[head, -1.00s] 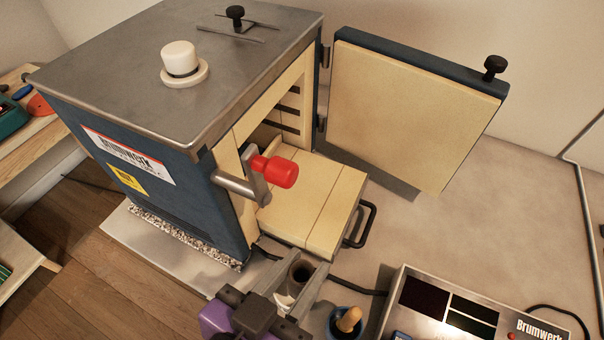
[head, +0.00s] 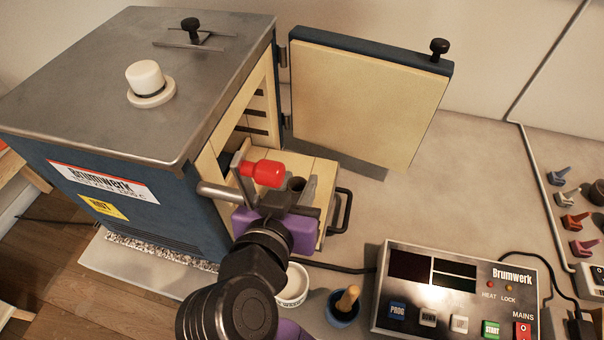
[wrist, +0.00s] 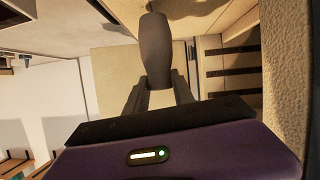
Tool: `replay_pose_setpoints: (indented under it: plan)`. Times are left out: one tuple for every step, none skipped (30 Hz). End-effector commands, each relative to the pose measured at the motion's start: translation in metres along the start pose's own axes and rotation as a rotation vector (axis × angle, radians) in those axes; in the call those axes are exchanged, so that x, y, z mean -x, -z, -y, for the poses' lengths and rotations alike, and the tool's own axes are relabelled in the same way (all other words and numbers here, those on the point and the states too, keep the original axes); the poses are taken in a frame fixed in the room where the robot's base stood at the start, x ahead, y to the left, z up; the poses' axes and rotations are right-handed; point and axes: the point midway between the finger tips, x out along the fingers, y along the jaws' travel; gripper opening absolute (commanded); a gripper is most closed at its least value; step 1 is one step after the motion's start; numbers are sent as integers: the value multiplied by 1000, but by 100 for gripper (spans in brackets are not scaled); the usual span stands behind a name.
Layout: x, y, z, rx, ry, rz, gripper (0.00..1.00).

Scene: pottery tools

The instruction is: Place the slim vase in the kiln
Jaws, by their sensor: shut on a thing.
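The slim vase is dark grey with a round open mouth; its top (head: 296,185) shows in the head view, and its body (wrist: 156,45) in the wrist view. My gripper (wrist: 158,92) is shut on it; in the head view my gripper (head: 292,205) is partly hidden by my wrist. The kiln (head: 140,75) is a blue and steel box with its door (head: 365,100) swung open. A cream slab with a black handle (head: 342,212) sticks out of its front. The vase is above this slab; I cannot tell whether it touches.
A red-knobbed lever (head: 262,173) juts from the kiln front, close to my gripper. A white dish (head: 292,290), a blue pot with a wooden-handled tool (head: 343,305) and a control box (head: 460,300) stand in front.

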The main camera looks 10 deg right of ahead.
Motion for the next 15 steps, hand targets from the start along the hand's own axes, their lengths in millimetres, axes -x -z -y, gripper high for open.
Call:
replay_pose_setpoints:
  plan:
    - [-9, 6, -2, -2, -6, 0, 0]
    - [-14, 8, -2, -1, -5, 0, 0]
    - [-20, 10, -2, -2, -4, 1, 0]
    - [-24, 12, -2, -2, -4, 0, 0]
    - [-27, 9, -2, 1, -3, 1, 0]
    - [-27, 2, -1, 5, -3, 3, 0]
    - [-28, 0, -1, 4, -2, 2, 0]
    - [-29, -2, 0, 2, -1, 1, 0]
    - [-29, -3, 0, 1, -1, 0, 0]
    - [-30, -4, 0, 1, -1, 0, 0]
    - [-30, -4, 0, 0, -1, 0, 0]
    - [-30, -4, 0, 0, -1, -1, 0]
    - [-30, -4, 0, 0, -1, -1, 0]
    - [-30, -4, 0, 0, -1, -1, 0]
    - [-30, -4, 0, 0, -1, -1, 0]
